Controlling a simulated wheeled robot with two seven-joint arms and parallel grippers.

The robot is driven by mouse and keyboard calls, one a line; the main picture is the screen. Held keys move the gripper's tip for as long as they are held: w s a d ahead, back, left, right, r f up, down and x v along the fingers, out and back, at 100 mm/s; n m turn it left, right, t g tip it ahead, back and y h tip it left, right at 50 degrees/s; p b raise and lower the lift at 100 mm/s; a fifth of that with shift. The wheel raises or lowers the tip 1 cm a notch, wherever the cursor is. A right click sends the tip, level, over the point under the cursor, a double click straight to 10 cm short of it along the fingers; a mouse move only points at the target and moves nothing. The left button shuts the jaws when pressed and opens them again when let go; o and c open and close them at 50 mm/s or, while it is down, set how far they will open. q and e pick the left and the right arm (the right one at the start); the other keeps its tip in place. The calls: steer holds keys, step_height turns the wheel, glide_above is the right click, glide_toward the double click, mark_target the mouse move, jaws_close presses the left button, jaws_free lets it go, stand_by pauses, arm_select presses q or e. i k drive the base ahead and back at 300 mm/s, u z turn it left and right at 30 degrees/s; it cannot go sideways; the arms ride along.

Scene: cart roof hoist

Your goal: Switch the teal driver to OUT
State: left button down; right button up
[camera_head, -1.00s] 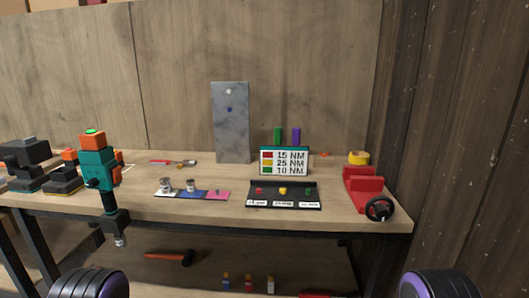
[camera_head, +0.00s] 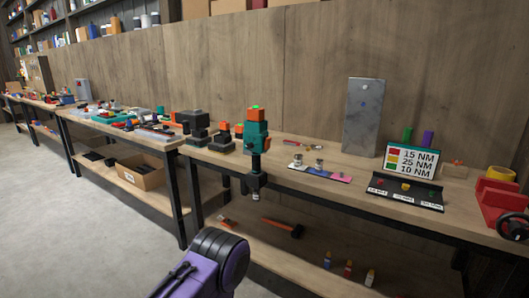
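A purple and black link of my own arm shows at the bottom, below and left of the driver. Neither gripper is in view.
The wooden bench (camera_head: 290,185) carries a sign (camera_head: 411,161), a black tray (camera_head: 402,195), a grey metal plate (camera_head: 363,115) and a red vise (camera_head: 500,203). A hammer (camera_head: 285,229) and small bottles (camera_head: 348,268) are on the lower shelf. Open floor (camera_head: 70,220) lies left.

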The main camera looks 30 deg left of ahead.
mark_target(268, 140)
steer(key=u, duration=0.25)
steer(key=i, duration=1)
steer(key=z, duration=0.25)
